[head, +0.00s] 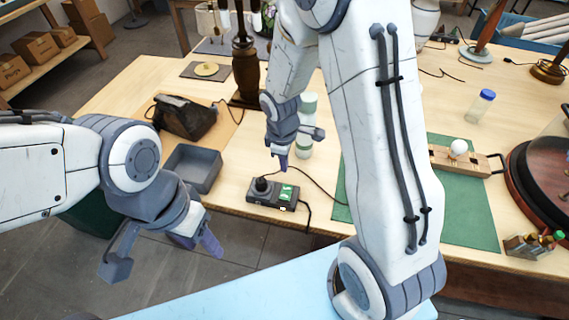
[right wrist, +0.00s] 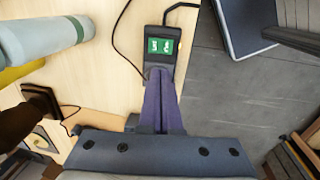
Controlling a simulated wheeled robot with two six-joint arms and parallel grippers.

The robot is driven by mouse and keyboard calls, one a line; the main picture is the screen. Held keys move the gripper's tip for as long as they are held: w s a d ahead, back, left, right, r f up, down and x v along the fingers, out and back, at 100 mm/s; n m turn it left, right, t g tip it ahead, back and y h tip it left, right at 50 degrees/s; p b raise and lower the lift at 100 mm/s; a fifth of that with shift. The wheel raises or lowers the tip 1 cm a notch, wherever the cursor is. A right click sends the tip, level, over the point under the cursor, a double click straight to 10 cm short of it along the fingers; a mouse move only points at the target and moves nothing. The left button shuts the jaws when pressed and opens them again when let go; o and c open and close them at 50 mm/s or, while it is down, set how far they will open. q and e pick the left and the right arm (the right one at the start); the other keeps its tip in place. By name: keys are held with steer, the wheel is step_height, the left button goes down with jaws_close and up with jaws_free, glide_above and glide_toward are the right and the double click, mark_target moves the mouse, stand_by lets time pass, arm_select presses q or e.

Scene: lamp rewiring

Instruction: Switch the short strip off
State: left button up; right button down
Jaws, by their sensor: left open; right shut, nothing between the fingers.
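The short strip (head: 277,203) is a small dark power strip near the front edge of the wooden table. A black plug (head: 261,184) sits in its left end and a green panel (head: 288,192) is on its right part. In the right wrist view the strip (right wrist: 149,58) shows its green panel (right wrist: 161,46) just beyond my fingertips, which hide its nearer end. My right gripper (head: 283,166) is shut and empty, pointing down above the strip; its closed fingers also show in the right wrist view (right wrist: 161,78). My left gripper (head: 165,256) is open and empty, left of the strip, off the table.
A grey tray (head: 192,168) lies left of the strip, and a white-and-green bottle (head: 305,125) stands behind it. A dark cable (head: 308,220) runs from its right end. A green mat (head: 470,205) lies to the right, partly behind my right arm.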

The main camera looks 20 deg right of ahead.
arm_select(q)
step_height(320, 180, down, 7)
steer(key=b, duration=0.7)
arm_select(e)
steer(key=s+a+r+m, duration=0.1)
steer(key=s+a+r, duration=0.1)
steer(key=s+a, duration=0.2)
steer(key=s+a+r+m+y, duration=0.1)
steer(key=s+a+r, duration=0.2)
steer(key=s, duration=0.7)
steer(key=s+a+r+m+g, duration=0.1)
steer(key=s+a+r+m, duration=0.1)
steer(key=s+a, duration=0.3)
steer(key=s, duration=0.2)
steer(key=shift+s+a+r+y, duration=0.15)
steer(key=shift+s+r+y, duration=0.15)
steer(key=shift+s+y, duration=0.1)
arm_select(q)
steer(key=shift+d, duration=0.15)
